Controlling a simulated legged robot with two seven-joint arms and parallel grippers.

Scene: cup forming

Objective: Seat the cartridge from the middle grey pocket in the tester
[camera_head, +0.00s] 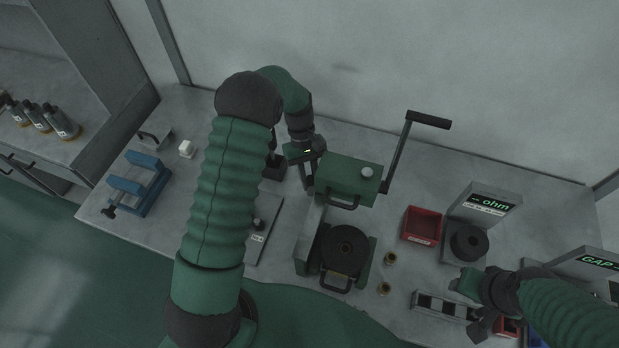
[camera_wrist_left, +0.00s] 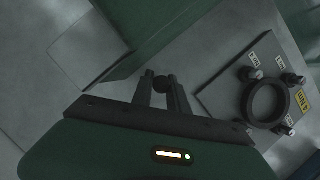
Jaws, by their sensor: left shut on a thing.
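My left gripper (camera_head: 307,172) reaches over the back of the bench, beside the green head (camera_head: 350,175) of a hand-cranked machine. It is shut on a small dark round piece, which shows between the fingertips in the left wrist view (camera_wrist_left: 162,83). I cannot tell whether this is a cartridge. A grey strip with dark and white pockets (camera_head: 445,306) lies at the front right, partly behind my right gripper (camera_head: 474,305). Whether the right jaws are open is unclear.
A plate with a dark ring (camera_wrist_left: 268,103) and labelled posts lies right of the left fingers in the wrist view. A blue fixture (camera_head: 138,183) is at left.

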